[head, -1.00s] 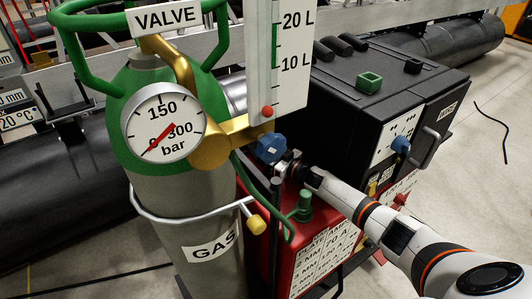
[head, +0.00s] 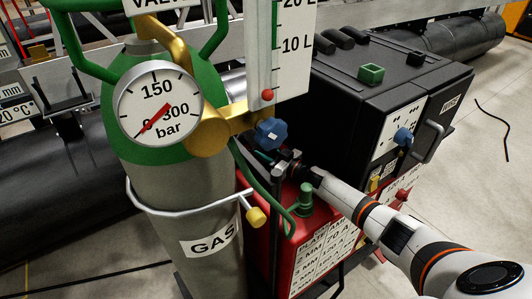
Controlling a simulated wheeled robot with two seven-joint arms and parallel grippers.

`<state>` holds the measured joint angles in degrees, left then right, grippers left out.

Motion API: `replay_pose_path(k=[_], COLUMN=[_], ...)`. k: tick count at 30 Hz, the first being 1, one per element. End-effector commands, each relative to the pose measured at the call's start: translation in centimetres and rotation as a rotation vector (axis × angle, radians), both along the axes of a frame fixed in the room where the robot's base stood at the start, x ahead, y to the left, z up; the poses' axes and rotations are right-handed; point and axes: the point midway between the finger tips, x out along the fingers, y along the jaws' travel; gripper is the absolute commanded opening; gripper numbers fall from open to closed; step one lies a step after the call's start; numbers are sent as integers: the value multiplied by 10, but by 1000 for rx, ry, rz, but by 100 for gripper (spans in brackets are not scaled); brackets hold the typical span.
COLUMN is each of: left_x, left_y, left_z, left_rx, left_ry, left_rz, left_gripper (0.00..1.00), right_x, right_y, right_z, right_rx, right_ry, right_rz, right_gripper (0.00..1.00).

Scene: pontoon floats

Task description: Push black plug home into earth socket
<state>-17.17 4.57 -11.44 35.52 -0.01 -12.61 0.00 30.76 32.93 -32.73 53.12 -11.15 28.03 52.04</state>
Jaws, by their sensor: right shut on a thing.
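My right arm comes in from the lower right. Its gripper (head: 287,160) is over the red machine (head: 318,243), just below a blue knob (head: 270,133). It is shut on a small dark thing, which I take to be the black plug; the jaws and dark surroundings hide most of its shape. I cannot make out the earth socket, or whether the plug touches it. My left gripper is not in view.
A grey and green gas cylinder (head: 165,190) with a gauge (head: 158,105) stands close left of the gripper. A green hose (head: 262,190) hangs beside it. A black cabinet (head: 350,95) stands behind. Open floor (head: 490,180) lies at right.

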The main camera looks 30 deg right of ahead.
Motion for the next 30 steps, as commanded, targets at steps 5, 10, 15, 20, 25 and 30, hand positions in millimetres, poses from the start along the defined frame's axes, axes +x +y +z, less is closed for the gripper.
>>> replay_pose_path(k=[5,10,15,20,25,30], left_x=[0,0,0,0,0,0], left_y=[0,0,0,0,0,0], left_z=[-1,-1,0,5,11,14], left_rx=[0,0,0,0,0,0], left_ry=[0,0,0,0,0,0], left_rz=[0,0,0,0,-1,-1], left_gripper=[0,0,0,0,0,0], right_x=[0,0,0,0,0,0], right_y=[0,0,0,-1,0,0], right_z=[0,0,2,22,57,84], right_rx=[0,0,0,-3,-2,-2], right_ry=[-1,-1,0,-3,-3,-2], right_rz=[0,0,1,2,2,1], right_gripper=[53,57,57,57,57,57])
